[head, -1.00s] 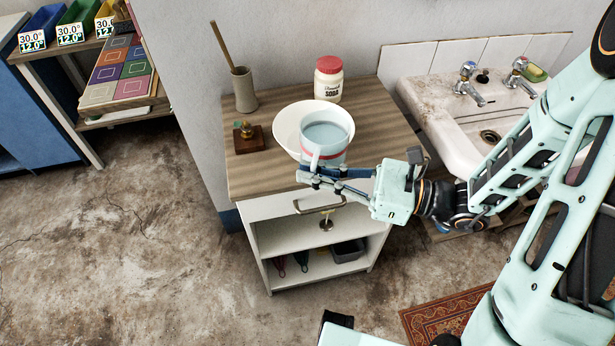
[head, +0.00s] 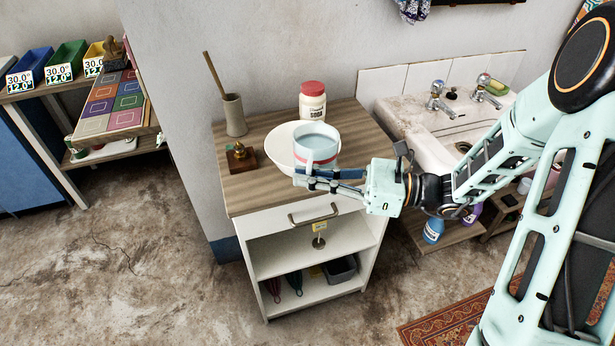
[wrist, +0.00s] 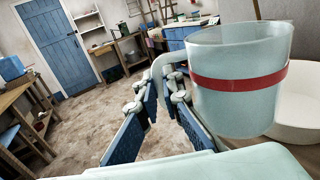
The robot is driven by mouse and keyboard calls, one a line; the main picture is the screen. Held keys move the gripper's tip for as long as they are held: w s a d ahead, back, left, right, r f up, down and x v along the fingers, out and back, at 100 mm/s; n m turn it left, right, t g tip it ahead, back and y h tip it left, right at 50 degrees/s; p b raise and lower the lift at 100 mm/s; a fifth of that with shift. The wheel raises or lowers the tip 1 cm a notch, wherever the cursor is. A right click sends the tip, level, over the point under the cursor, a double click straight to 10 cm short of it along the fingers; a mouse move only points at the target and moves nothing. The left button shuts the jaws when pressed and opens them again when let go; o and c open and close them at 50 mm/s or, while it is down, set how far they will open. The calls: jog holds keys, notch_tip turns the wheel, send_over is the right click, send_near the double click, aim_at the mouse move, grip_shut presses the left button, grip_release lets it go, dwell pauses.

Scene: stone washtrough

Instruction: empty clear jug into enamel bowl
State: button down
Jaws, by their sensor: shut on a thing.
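The clear jug (head: 317,148) is pale and see-through with a red band, and something bluish shows inside it. It is close to upright. My gripper (head: 303,180) is shut on the jug's handle, at the front of the cabinet top. In the wrist view the jug (wrist: 238,100) fills the right side, with its handle between my fingers (wrist: 163,100). The white enamel bowl (head: 281,149) stands on the cabinet top behind the jug, which hides its right part. The bowl also shows at the right edge of the wrist view (wrist: 301,103).
A soda jar (head: 312,102) with a red lid stands behind the bowl. A beige pot (head: 234,115) with a stick and a small wooden block with a brass piece (head: 240,156) are to the left. A stone sink (head: 412,115) is at the right.

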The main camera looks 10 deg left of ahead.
aim_at(309, 165)
jog(key=shift+w+r+m+p, duration=0.15)
jog(key=shift+r+m+p, duration=1.3)
jog(key=shift+p, duration=0.45)
jog(key=shift+w+r+m+p, duration=0.35)
jog(key=shift+r+m+p, duration=0.5)
jog(key=shift+p, duration=1.05)
jog(key=shift+w+a+r+m+p, duration=0.1)
jog(key=shift+w+r+m+p, duration=0.4)
jog(key=shift+p, duration=0.6)
jog(key=shift+w+r+m+p, duration=0.2)
jog(key=shift+m+p, duration=0.5)
jog(key=shift+p, duration=0.35)
jog(key=shift+w+r+m+p, duration=0.2)
jog(key=shift+w+m+p, duration=0.25)
jog(key=shift+p, duration=0.3)
dwell(0.5)
jog(key=shift+w+r+m+p, duration=0.1)
jog(key=shift+m+p, duration=0.25)
jog(key=shift+p, duration=0.05)
jog(key=shift+w, duration=0.1)
dwell(0.3)
